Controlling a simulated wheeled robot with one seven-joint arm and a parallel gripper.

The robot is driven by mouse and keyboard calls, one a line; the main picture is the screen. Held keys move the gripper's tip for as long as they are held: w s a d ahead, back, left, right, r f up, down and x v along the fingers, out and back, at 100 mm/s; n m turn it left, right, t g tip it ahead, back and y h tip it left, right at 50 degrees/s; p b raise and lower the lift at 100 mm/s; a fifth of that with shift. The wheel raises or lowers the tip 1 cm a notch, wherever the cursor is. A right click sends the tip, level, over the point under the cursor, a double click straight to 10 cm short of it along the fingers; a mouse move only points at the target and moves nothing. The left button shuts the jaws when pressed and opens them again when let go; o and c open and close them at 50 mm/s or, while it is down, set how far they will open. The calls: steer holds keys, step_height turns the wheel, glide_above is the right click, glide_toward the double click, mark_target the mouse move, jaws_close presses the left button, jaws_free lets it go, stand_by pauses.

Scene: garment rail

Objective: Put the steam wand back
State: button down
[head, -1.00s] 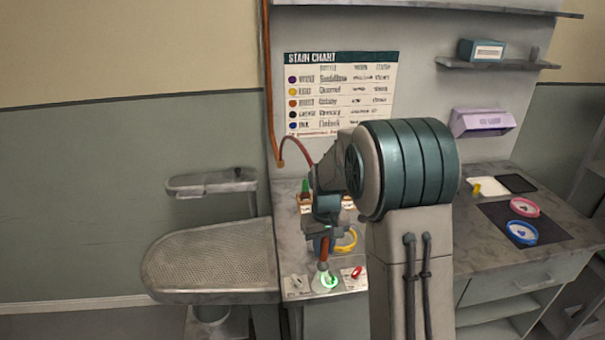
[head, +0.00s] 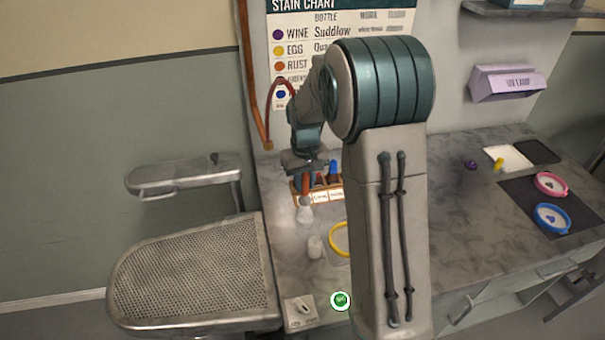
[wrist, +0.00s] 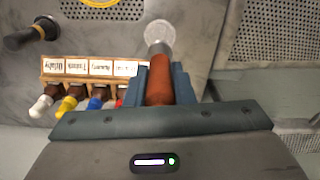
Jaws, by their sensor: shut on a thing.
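The steam wand has a copper-brown handle (wrist: 158,92) and a pale rounded head (wrist: 157,36). My gripper (wrist: 158,85) is shut on the handle, with the head pointing away from the palm. In the head view my gripper (head: 303,165) is above the left part of the bench, and the wand head (head: 305,214) hangs low beside the bottle rack. A red hose (head: 283,88) runs from the copper pipe (head: 245,70) toward my wrist; part is hidden by my arm. I cannot tell which fitting is the wand's holder.
A bottle rack (wrist: 90,68) with coloured caps stands close to my fingers. The perforated ironing board (head: 195,270) lies left. A green-lit round button (head: 340,300) is at the front edge.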

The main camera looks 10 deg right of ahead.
mark_target(305, 194)
steer(key=shift+s+f+b, duration=0.15)
steer(key=shift+f+b, duration=0.2)
steer(key=shift+f, duration=0.2)
steer(key=shift+f+b, duration=1)
steer(key=shift+f, duration=0.65)
steer(key=shift+f+b, duration=0.65)
steer(key=shift+b, duration=0.05)
steer(key=shift+f, duration=0.35)
steer(key=shift+f+b, duration=0.25)
steer(key=shift+b, duration=0.25)
stand_by(0.3)
steer(key=c, duration=0.8)
jaws_free()
steer(key=shift+c, duration=0.2)
steer(key=shift+r, duration=0.2)
